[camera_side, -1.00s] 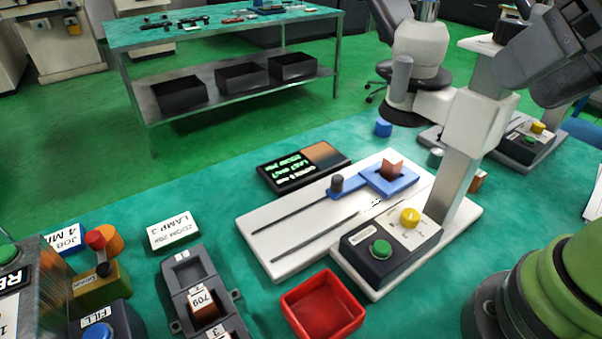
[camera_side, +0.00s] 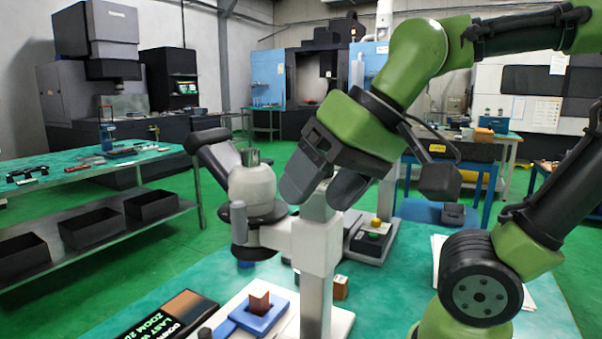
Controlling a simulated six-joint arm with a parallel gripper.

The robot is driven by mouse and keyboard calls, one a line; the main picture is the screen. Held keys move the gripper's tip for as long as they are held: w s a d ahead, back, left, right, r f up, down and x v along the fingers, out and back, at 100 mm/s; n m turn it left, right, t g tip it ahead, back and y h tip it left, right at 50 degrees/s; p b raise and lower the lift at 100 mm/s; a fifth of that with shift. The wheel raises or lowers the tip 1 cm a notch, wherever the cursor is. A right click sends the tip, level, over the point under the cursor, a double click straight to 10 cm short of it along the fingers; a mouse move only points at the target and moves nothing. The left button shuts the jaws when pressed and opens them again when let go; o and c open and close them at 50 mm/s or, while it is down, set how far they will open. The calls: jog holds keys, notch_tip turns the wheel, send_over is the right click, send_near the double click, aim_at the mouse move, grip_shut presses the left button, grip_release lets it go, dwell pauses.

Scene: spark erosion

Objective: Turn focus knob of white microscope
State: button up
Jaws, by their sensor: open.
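The white microscope's pale head (camera_side: 252,188) with a dark angled eyepiece tube (camera_side: 212,150) is left of centre. Its white carriage (camera_side: 318,245) sits on a grey column (camera_side: 316,308). A grey upright cylinder (camera_side: 239,220) stands on the near left of the head's arm; I cannot tell if it is the focus knob. My gripper (camera_side: 321,190), black on a green wrist, points down and left, its fingers apart, just right of the head and in front of the column top. The carriage's far side is hidden.
A blue holder (camera_side: 258,318) with a copper block (camera_side: 260,301) is on the white base below. A black display (camera_side: 165,315) lies left of it. Teal table (camera_side: 400,285) shows bare to the right.

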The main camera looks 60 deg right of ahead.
jog(key=w+d+r+m+g, duration=0.1)
jog(key=d+r+m+g, duration=0.1)
jog(key=d+r+m, duration=0.1)
jog(key=w+d+r+m+g+h, duration=0.1)
jog(key=w+d+r+m+g, duration=0.1)
jog(key=m, duration=0.3)
jog(key=w+d+r+m+g+h, duration=0.1)
jog(key=d+r+m+g, duration=0.1)
jog(key=d+r+m, duration=0.2)
jog(key=shift+w+d+r+m, duration=0.3)
jog(key=shift+r+m, duration=0.1)
jog(key=shift+m, duration=0.2)
jog(key=shift+w+d+r+m, duration=0.1)
jog(key=shift+d+r+m, duration=0.05)
jog(key=shift+m, duration=0.4)
jog(key=shift+w+d+r+m, duration=0.1)
jog(key=shift+d+r+m, duration=0.05)
jog(key=shift+m, duration=0.4)
jog(key=shift+f, duration=4.85)
jog(key=shift+c, duration=0.5)
jog(key=c, duration=0.8)
jog(key=shift+c, duration=0.2)
